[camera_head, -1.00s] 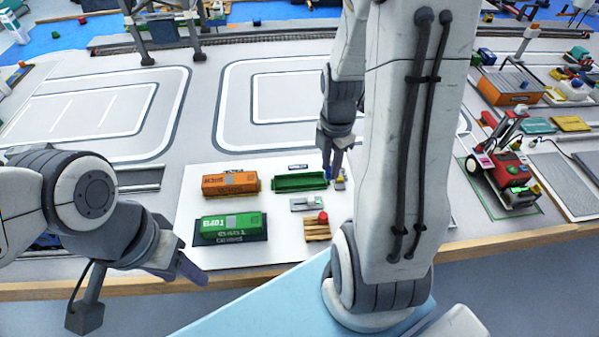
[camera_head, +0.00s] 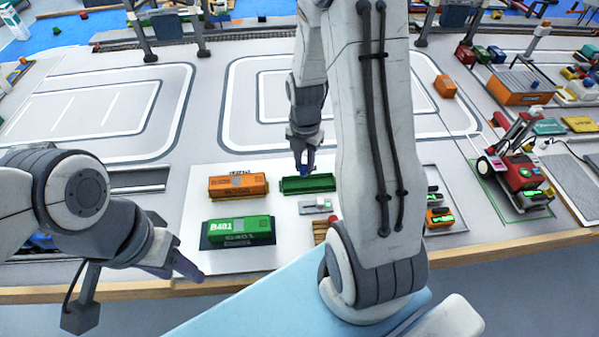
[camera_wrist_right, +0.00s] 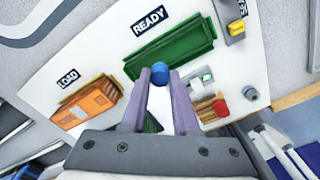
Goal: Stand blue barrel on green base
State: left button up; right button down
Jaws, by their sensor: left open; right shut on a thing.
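The blue barrel (camera_wrist_right: 160,72) is a small blue cylinder between the fingertips of my right gripper (camera_wrist_right: 158,80) in the right wrist view. That gripper (camera_head: 303,170) is shut on it and points down at the back edge of the green base (camera_head: 322,184) in the head view. The green base (camera_wrist_right: 178,46) is a shallow green tray by the READY label; the barrel overlaps its near edge in the wrist view. I cannot tell whether they touch. My left gripper (camera_head: 187,268) is open and empty near the table's front edge.
An orange container (camera_head: 225,186) and a green container (camera_head: 226,231) stand left of the base. A red piece (camera_wrist_right: 221,107) sits on a wooden pallet near a small grey-white part (camera_head: 316,206). My right arm hides the mat's right side. A red vehicle (camera_head: 520,175) stands further right.

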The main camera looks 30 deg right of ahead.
aim_at(302, 174)
jog(key=shift+w+a+f, duration=0.2)
jog(key=shift+f, duration=2)
jog(key=shift+f, duration=0.15)
jog(key=c, duration=0.7)
grip_release()
